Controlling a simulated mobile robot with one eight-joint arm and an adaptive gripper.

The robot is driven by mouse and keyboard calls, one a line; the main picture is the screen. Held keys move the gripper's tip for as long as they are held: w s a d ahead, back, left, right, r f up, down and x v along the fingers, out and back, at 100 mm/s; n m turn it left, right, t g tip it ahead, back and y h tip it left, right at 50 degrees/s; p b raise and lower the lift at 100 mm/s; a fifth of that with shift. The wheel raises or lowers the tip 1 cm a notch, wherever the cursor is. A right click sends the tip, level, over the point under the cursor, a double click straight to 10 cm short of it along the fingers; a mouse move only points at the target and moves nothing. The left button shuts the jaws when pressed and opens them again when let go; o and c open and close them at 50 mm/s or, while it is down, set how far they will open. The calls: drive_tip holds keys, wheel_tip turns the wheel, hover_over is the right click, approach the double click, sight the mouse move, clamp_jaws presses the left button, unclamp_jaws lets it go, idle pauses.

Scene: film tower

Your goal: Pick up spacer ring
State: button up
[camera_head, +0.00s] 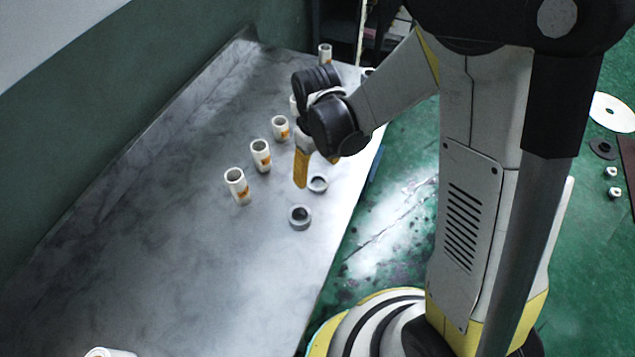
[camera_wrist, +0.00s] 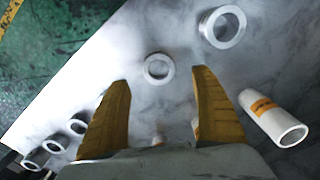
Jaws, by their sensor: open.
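Two short grey rings lie flat on the metal table. The smaller one (camera_head: 317,189) is just below my gripper (camera_head: 318,169) in the head view. In the wrist view this ring (camera_wrist: 158,82) sits centred just beyond the fingertips. The larger ring (camera_head: 300,225) lies nearer the head camera; in the wrist view it is at the top right (camera_wrist: 206,28). Which ring is meant by spacer ring, I cannot tell. My gripper, with yellow fingers, is open and empty above the table, also seen in the wrist view (camera_wrist: 161,80). It touches neither ring.
White tubes with orange labels stand in a row left of my gripper, the nearest one (camera_head: 237,188). One tube (camera_wrist: 262,109) shows right of the fingers in the wrist view. Several white pieces line its lower left.

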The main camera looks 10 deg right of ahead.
sight(318, 185)
wheel_tip(318, 185, down, 5)
drive_tip(key=b, duration=0.3)
drive_tip(key=shift+s+d+f, duration=0.1)
drive_tip(key=shift+d, duration=0.05)
drive_tip(key=c, duration=1.3)
